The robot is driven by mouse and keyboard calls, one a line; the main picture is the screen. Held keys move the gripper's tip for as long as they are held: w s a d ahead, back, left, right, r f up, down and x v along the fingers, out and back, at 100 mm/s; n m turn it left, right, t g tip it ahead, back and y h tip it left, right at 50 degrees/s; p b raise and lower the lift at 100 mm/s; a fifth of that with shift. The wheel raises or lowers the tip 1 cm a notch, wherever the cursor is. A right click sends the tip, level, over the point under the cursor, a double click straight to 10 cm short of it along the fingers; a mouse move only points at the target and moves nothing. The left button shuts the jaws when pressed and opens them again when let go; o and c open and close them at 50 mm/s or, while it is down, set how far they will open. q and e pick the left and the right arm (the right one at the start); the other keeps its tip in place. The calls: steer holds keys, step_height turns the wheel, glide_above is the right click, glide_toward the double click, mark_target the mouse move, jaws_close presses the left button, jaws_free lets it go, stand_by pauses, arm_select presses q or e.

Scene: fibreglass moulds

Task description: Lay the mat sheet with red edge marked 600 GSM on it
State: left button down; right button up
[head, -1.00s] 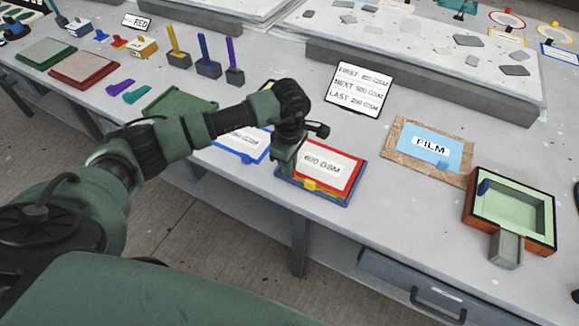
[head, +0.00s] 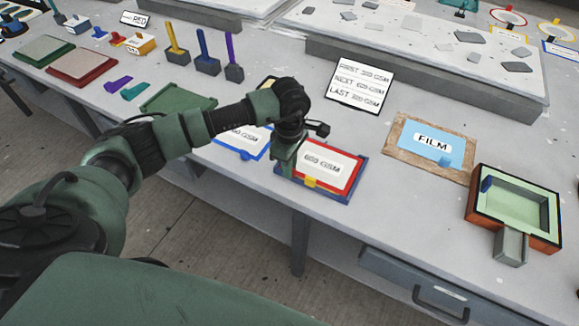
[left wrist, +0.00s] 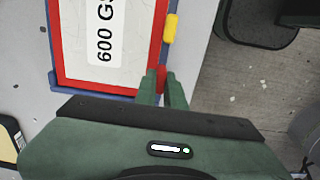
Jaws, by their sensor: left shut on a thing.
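The mat sheet with red edge (head: 331,163), marked 600 GSM, lies flat over a blue-edged piece (head: 340,198) at the front of the table. It also shows in the left wrist view (left wrist: 97,40), where the blue rim (left wrist: 95,91) runs along its left and near sides. A yellow tab (left wrist: 171,28) sticks out at its right side. My left gripper (left wrist: 162,84) is shut on the red tab at the sheet's near right corner. In the head view the left gripper (head: 284,166) is at the sheet's left end, and its fingertips are hard to make out.
A blue-edged card (head: 245,152) lies partly behind my arm. A lettered sign (head: 359,86) stands behind the sheet. A FILM board (head: 400,148) and a green-lined box (head: 548,246) are to the right. Bare table lies between sheet and board.

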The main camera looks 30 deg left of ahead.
arm_select(q)
steer(key=c, duration=1.4)
jaws_free()
step_height(320, 180, up, 8)
steer(key=shift+f+b, duration=0.1)
steer(key=shift+b, duration=0.8)
steer(key=shift+d, duration=0.1)
